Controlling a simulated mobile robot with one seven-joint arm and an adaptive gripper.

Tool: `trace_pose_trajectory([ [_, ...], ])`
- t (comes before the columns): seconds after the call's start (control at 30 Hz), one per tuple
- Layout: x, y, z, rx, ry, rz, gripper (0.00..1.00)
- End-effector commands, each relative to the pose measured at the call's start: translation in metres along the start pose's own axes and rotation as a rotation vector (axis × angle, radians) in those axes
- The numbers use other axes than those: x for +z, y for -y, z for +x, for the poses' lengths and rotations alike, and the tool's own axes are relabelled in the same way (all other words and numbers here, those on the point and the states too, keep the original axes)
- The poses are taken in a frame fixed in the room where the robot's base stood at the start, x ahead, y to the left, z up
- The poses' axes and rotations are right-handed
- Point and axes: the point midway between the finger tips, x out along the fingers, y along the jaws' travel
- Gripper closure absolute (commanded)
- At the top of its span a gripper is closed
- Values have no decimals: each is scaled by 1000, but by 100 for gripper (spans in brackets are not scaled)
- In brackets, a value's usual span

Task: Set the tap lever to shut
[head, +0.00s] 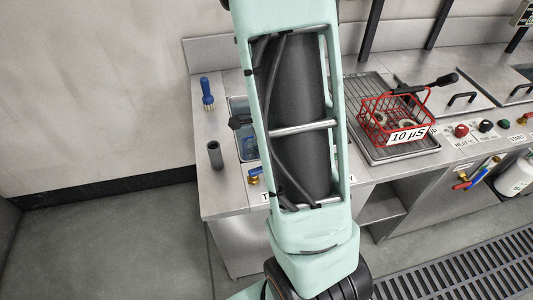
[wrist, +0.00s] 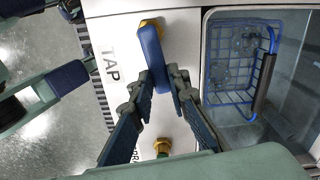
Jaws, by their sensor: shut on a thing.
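The tap lever (wrist: 152,60) is a blue bar on a brass fitting (wrist: 150,24), next to a label reading TAP (wrist: 110,64). In the wrist view it runs from the brass fitting down toward my gripper (wrist: 161,82). My gripper's two fingers lie on either side of the lever's free end and are shut on it. In the head view a short piece of the blue lever (head: 255,171) shows at the counter's front, left of my arm. My arm hides the rest and the gripper there.
A second brass fitting (wrist: 162,146) is near the gripper, beside a partly hidden label. A tank holds a blue wire basket (wrist: 235,60). On the counter are a blue-handled brush (head: 207,92), a grey cylinder (head: 215,154) and a red basket (head: 374,126) marked 10 µS.

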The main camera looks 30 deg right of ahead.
Motion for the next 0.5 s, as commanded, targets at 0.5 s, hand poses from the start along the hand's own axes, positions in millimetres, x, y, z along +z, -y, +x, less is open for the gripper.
trace_pose_trajectory([
  [0.5, 0, -8, -1, -3, -1, 190, 100],
])
